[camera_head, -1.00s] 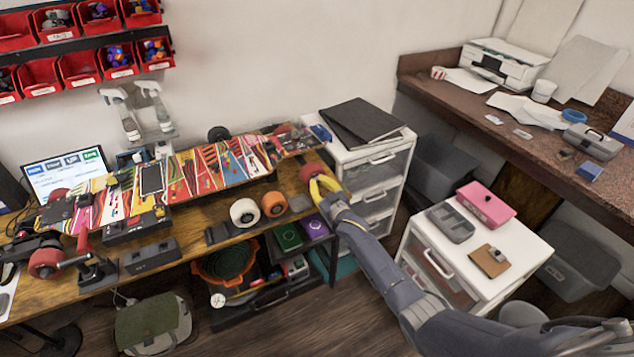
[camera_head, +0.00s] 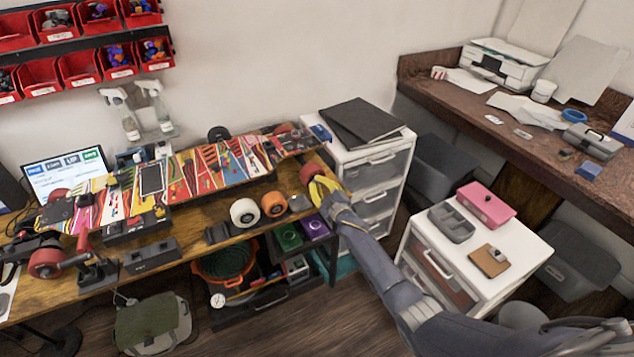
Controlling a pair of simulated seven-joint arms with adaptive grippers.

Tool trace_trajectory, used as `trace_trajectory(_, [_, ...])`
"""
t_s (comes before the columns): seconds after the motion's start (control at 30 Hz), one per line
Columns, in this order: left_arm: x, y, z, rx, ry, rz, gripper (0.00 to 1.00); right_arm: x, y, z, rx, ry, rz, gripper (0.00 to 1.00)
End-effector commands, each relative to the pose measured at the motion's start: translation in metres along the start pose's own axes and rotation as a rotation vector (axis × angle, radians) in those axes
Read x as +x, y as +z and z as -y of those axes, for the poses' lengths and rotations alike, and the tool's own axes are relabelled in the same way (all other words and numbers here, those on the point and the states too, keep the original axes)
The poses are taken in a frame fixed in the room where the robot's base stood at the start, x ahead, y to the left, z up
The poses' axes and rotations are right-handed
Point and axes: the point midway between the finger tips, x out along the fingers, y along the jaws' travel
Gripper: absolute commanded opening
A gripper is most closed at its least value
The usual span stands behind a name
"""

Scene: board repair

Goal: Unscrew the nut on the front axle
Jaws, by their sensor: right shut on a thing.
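A long, colourfully printed skateboard deck (camera_head: 215,167) lies on the wooden workbench. A dark red wheel (camera_head: 309,173) is at its right end, on the near side, and marks the axle there. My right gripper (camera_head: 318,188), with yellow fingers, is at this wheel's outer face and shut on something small. The fingers hide what they hold; it is at the place of the axle end, but I cannot make out the nut. My left gripper does not show.
A white drawer cabinet (camera_head: 370,180) stands close behind my right gripper. A second white cabinet (camera_head: 480,262) with a pink box (camera_head: 487,204) is at the right.

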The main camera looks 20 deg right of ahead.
Motion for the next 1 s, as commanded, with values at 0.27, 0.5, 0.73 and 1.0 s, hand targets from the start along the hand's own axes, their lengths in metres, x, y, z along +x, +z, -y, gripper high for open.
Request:
trace_trajectory(0.27, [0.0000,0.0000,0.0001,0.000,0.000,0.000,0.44,-0.0001,0.0000,0.0001,0.003,0.000,0.000,0.22])
trace_trajectory(0.5, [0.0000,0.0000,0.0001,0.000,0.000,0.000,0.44,-0.0001,0.0001,0.0000,0.004,0.000,0.000,0.34])
trace_trajectory(0.73, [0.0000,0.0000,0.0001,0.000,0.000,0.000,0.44,-0.0001,0.0002,0.0000,0.004,0.000,0.000,0.37])
trace_trajectory(1.0, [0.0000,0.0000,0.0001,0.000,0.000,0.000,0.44,0.0000,0.0002,-0.0002,0.035,0.000,0.000,0.37])
